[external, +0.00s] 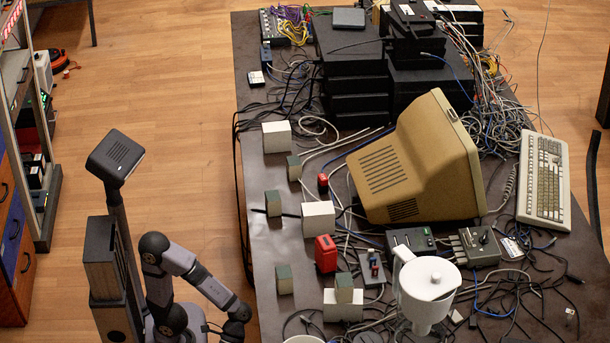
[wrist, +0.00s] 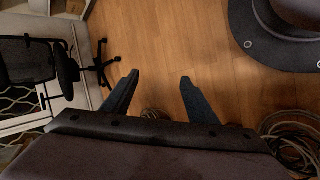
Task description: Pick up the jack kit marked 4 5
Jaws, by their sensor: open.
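No marking 4 5 is readable in either view, so I cannot tell which item is that jack kit. Small blocks stand along the left side of the dark table (external: 258,318) in the external view. They include a white block (external: 318,217), another white block (external: 277,136), a grey-green block (external: 284,279), another grey-green block (external: 273,203) and a red block (external: 325,253). My gripper (wrist: 158,82) is open and empty in the wrist view, with wooden floor between its fingers. In the external view my arm's end is low, beside the table's left edge.
A beige monitor (external: 420,160), keyboard (external: 544,180) and white jug-like container (external: 428,290) stand on the table among loose cables. Stacked black boxes (external: 352,75) fill its back. An office chair (wrist: 60,65) is left in the wrist view; coiled cables (wrist: 290,140) lie right.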

